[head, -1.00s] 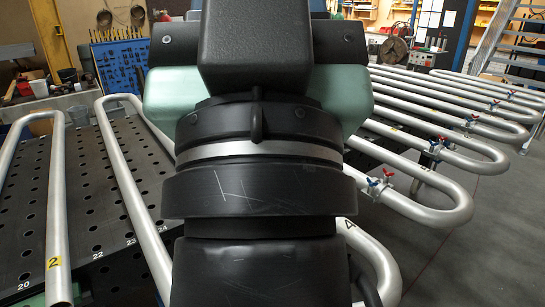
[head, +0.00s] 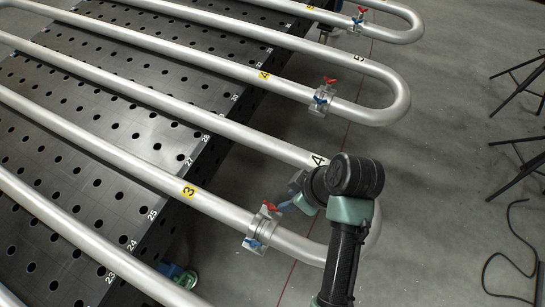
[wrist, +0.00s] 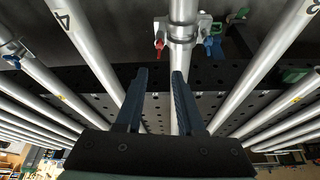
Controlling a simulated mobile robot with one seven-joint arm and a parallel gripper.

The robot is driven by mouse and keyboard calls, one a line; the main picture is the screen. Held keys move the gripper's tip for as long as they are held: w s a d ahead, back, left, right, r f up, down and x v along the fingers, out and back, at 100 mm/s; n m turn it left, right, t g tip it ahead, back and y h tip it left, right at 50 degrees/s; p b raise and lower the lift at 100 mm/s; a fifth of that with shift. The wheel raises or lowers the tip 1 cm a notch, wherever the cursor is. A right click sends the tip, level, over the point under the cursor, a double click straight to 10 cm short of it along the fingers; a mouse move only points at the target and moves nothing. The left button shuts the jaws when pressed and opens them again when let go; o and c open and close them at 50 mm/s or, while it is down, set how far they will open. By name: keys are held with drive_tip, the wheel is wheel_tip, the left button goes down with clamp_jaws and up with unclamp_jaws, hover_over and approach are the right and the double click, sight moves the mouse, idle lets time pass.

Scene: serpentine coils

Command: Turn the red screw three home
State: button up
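The clamp (head: 262,230) sits on the silver pipe labelled 3, and its red screw (head: 269,208) is on the upper side, with a blue screw (head: 253,244) on the lower side. In the wrist view a clamp (wrist: 182,36) is ahead, with a red screw (wrist: 159,44) on its left and a blue screw (wrist: 208,46) on its right. My gripper (wrist: 160,74) is open, its two dark blue fingers apart with nothing between them. The red screw appears beyond the fingertips. In the head view my gripper (head: 285,207) is close to the red screw; whether they touch is unclear.
Neighbouring pipes run alongside; one carries another clamp (head: 321,97) with red and blue screws. A perforated black table (head: 120,125) lies under the pipes. Grey floor (head: 450,150) is open to the right, with dark stands (head: 520,85) and a cable (head: 508,262) there.

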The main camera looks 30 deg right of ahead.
sight(272, 205)
drive_tip(key=p+x, duration=0.1)
drive_tip(key=x, duration=1)
drive_tip(key=shift+w+f+p, duration=0.1)
drive_tip(key=shift+f+p, duration=0.2)
drive_tip(key=shift+f, duration=0.1)
clamp_jaws()
